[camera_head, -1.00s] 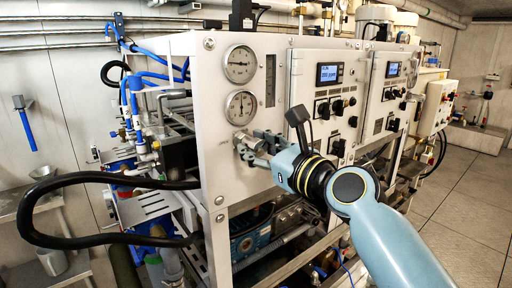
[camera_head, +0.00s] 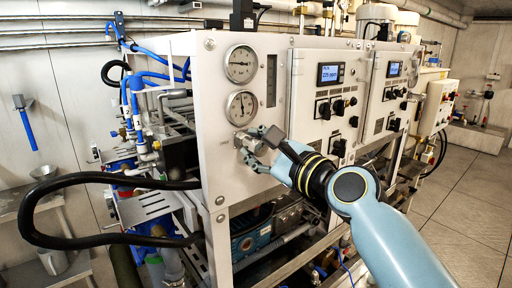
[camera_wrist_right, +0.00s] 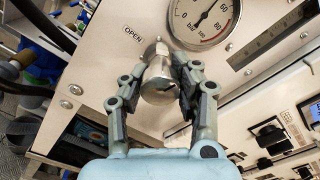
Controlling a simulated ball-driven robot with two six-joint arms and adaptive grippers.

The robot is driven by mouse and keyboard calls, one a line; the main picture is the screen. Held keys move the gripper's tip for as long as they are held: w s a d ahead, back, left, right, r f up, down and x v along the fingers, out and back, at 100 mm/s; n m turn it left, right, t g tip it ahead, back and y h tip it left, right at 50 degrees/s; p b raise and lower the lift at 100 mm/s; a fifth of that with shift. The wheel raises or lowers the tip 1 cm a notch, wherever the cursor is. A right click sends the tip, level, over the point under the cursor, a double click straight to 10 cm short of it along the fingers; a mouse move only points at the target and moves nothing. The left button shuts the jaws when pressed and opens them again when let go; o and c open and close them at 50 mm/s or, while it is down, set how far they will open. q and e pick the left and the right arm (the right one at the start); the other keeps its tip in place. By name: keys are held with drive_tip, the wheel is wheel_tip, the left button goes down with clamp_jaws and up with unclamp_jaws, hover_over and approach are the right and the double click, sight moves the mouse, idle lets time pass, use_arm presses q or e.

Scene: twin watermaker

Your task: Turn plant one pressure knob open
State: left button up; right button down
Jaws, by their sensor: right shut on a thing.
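The plant one pressure knob (camera_wrist_right: 158,76) is a silver metal knob on the white front panel (camera_head: 220,165), below two round gauges. My right gripper (camera_head: 243,149) has its fingers on both sides of the knob and is shut on it. In the right wrist view the gripper (camera_wrist_right: 160,88) holds the knob between its dark pads, and the word OPEN (camera_wrist_right: 133,33) is printed on the panel to the upper left of it. The lower gauge (camera_head: 241,108) sits just above the knob; it also shows in the wrist view (camera_wrist_right: 204,18). My left gripper is not in view.
A black hose (camera_head: 35,225) loops out to the left of the frame. Another panel with a lit display (camera_head: 330,74) and black switches stands to the right. Blue hoses (camera_head: 130,100) run at the left side. The floor (camera_head: 465,200) is clear at the right.

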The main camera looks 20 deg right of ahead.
drive_tip(key=n, duration=0.3)
drive_tip(key=shift+f+n+b, duration=0.15)
drive_tip(key=shift+n+b, duration=0.15)
drive_tip(key=n+b, duration=0.1)
drive_tip(key=n, duration=0.2)
drive_tip(key=shift+n, duration=0.3)
drive_tip(key=n+b, duration=0.1)
drive_tip(key=n, duration=0.2)
drive_tip(key=shift+s+n, duration=0.1)
drive_tip(key=shift+n, duration=0.3)
drive_tip(key=n+b, duration=0.1)
drive_tip(key=n, duration=0.2)
drive_tip(key=shift+n+b, duration=0.3)
drive_tip(key=shift+b, duration=0.1)
drive_tip(key=n+b, duration=0.1)
drive_tip(key=n, duration=0.2)
drive_tip(key=shift+n+b, duration=0.3)
drive_tip(key=shift+b, duration=0.05)
drive_tip(key=n+b, duration=0.1)
drive_tip(key=n, duration=0.2)
drive_tip(key=shift+n+b, duration=0.3)
drive_tip(key=shift+b, duration=0.05)
drive_tip(key=n+b, duration=0.2)
drive_tip(key=n, duration=0.2)
drive_tip(key=shift+a, duration=0.1)
drive_tip(key=shift+n+b, duration=0.55)
drive_tip(key=shift+n, duration=1.05)
